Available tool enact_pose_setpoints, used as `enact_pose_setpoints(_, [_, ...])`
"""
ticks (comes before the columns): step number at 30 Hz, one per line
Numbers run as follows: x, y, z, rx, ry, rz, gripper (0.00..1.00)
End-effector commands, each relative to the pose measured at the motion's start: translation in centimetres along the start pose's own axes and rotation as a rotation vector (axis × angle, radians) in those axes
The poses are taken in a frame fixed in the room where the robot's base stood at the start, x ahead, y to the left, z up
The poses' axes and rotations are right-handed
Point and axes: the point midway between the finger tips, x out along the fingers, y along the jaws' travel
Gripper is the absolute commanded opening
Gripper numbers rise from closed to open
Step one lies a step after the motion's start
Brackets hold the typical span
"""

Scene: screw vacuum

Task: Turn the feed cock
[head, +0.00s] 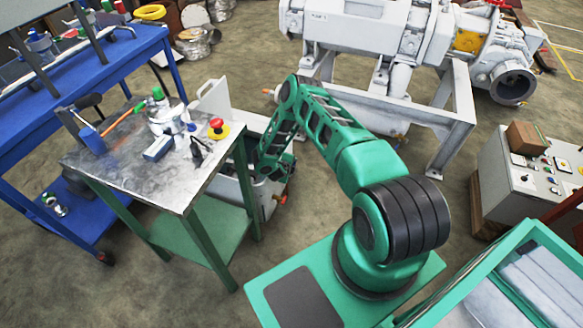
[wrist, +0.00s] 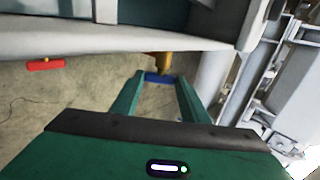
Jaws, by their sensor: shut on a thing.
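In the wrist view, a brass cock (wrist: 160,61) hangs below a pale grey horizontal pipe or body. Its blue handle (wrist: 157,79) lies between the tips of my two green fingers. My gripper (wrist: 158,82) is shut on this handle. The cock's far side is hidden. In the head view, my green arm reaches down to a low grey unit beside the metal-topped table, and my gripper is too hidden by the arm to make out. I cannot tell from the frames which cock is the feed cock.
A red handle (wrist: 45,64) sits left of my fingers. The metal-topped table (head: 110,165), with tools and a red emergency button (head: 216,124), stands close left of my arm. A large grey vacuum machine (head: 365,40) on a frame stands behind. A control box (head: 525,180) is right.

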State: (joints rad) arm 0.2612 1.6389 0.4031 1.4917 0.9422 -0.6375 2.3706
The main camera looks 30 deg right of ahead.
Motion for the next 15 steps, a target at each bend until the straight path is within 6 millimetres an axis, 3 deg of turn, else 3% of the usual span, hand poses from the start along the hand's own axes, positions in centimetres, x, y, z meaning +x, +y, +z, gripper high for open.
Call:
enact_pose_setpoints(11, [-0.09, 0.42, 0.02, 0.0, 0.0, 0.002, 0.18])
enact_pose_setpoints(12, [-0.09, 0.43, 0.01, 0.0, 0.0, 0.002, 0.43])
enact_pose_setpoints(14, [-0.08, 0.42, 0.01, 0.0, 0.0, 0.002, 0.57])
enact_pose_setpoints(15, [-0.07, 0.37, 0.01, 0.0, 0.0, 0.002, 0.59])
